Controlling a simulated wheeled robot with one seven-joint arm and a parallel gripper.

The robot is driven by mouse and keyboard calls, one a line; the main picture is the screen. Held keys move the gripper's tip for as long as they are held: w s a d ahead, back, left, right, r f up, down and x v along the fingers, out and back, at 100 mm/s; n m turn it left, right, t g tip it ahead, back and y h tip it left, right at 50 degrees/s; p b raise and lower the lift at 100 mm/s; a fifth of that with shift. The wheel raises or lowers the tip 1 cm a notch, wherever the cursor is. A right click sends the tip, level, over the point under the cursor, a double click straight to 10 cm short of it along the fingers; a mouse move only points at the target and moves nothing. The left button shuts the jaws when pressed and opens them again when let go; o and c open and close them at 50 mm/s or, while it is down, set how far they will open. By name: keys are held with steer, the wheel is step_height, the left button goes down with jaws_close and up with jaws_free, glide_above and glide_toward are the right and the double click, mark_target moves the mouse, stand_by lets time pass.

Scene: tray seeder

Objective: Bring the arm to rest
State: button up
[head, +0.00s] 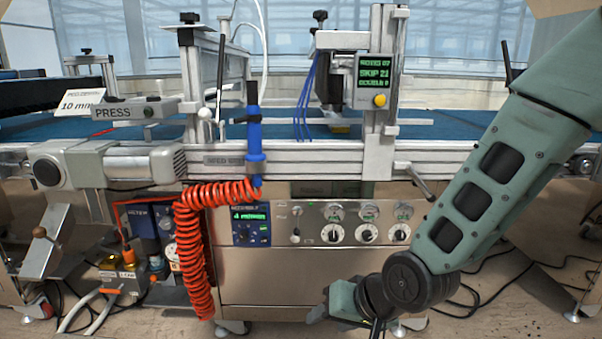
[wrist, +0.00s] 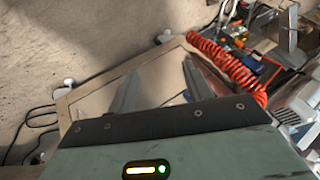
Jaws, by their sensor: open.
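My arm (head: 485,195) comes in from the upper right of the head view and bends at a dark joint low in front of the seeder's steel cabinet. My gripper (wrist: 160,68) shows in the wrist view with its two grey fingers spread apart and nothing between them. In the head view, the end of my arm is at the bottom centre, and I cannot make out the fingers there. The wrist view looks down on the floor and a pale panel edge beyond the fingers.
The tray seeder (head: 300,160) spans the view, with a blue belt (head: 440,128) on top. A red coiled hose (head: 195,250) hangs at its front, also in the wrist view (wrist: 225,65). A lever handle (head: 415,183) juts out near my arm. Cables lie on the floor (head: 530,310).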

steer(key=s+d+r+n+g+h, duration=0.2)
steer(key=s+d+r+n, duration=0.2)
steer(key=s, duration=0.5)
steer(key=s+d+r+n+g+h, duration=0.3)
steer(key=s+d+r, duration=0.1)
steer(key=s, duration=0.6)
step_height(320, 180, up, 36)
steer(key=p, duration=3.6)
steer(key=shift+d+r, duration=0.2)
steer(key=shift+d, duration=0.1)
